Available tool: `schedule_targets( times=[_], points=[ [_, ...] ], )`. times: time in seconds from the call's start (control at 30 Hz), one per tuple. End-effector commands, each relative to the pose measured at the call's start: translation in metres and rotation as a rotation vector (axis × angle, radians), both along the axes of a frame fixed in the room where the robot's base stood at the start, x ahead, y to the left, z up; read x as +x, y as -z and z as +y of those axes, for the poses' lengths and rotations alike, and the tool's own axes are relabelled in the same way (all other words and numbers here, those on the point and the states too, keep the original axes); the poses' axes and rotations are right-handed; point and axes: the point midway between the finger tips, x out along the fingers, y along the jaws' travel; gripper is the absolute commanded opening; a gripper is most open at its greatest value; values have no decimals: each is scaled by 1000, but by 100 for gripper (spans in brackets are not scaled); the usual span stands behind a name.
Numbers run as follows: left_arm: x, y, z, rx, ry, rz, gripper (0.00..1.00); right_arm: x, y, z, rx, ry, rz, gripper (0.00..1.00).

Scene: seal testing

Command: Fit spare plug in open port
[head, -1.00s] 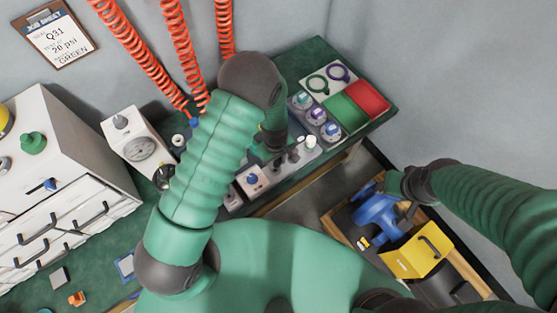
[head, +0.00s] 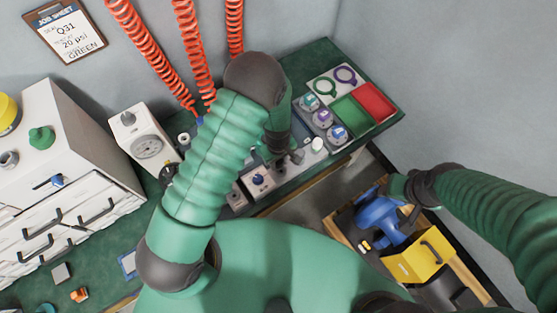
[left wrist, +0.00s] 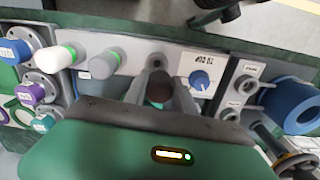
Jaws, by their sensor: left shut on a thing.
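My left gripper (left wrist: 160,90) is shut on a dark, round-ended piece, probably the spare plug (left wrist: 160,88), in the left wrist view. The piece sits between the two fingers, close to a round opening (left wrist: 156,63) in the pale block, probably the open port. I cannot tell whether it is in the opening. In the head view the left gripper (head: 290,157) is low over the bench fixture, its tips partly hidden by my arm.
A dial panel with a blue knob (left wrist: 199,81) is close on the right of the fixture. Labelled round caps (head: 323,118) stand in a row near green and red trays (head: 372,102). A wooden box (head: 465,268) holds a blue tool and a yellow case (head: 418,257).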

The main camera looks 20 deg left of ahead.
Motion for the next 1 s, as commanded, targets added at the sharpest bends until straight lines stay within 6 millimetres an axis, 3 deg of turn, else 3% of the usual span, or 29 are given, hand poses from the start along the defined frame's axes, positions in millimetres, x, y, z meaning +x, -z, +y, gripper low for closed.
schedule_targets(
  times=[1.0],
  points=[
    [0,13,-2,-1,0,-1,0,0,8,0,0,0,0,52]
  ],
)
